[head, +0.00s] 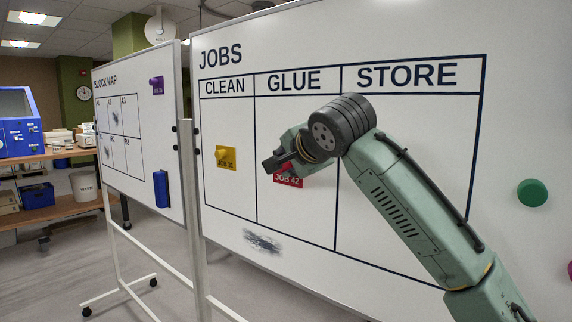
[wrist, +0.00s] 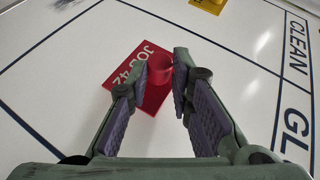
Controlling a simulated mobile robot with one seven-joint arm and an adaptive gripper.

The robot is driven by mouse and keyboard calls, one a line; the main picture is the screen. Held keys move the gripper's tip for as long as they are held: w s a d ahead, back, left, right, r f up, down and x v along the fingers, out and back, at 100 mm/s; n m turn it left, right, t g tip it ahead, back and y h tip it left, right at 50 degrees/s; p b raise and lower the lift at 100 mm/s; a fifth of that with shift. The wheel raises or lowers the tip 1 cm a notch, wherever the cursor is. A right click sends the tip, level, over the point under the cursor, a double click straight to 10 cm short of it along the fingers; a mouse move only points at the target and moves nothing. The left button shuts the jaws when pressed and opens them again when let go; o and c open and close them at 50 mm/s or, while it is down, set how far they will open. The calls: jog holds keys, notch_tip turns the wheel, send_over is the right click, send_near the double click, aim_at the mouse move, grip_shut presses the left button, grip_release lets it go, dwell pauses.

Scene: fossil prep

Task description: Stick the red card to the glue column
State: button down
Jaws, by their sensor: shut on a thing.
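The red card (head: 289,181), marked JOB 42, is at the JOBS whiteboard (head: 225,55) inside the GLUE column (head: 296,208), in its middle part. In the wrist view the red card (wrist: 127,67) lies flat against or very close to the board; I cannot tell whether it touches. A round red knob (wrist: 160,68) stands out from the card. My gripper (head: 274,166) is shut on this knob, and its fingertips (wrist: 160,78) show on both sides of it. The gripper hides part of the card in the head view.
A yellow card (head: 226,157) is in the CLEAN column, left of my gripper. A green round magnet (head: 532,193) is right of the table. A dark smudge (head: 262,241) is below the columns. The BLOCK MAP board (head: 130,150) stands at left.

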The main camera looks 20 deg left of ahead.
jog(key=c, duration=2)
grip_release()
jog(key=shift+c, duration=1.2)
jog(key=shift+w+d+p, duration=0.25)
jog(key=shift+w+p, duration=0.2)
jog(key=shift+w, duration=0.3)
jog(key=o, duration=0.9)
jog(key=shift+s, duration=0.1)
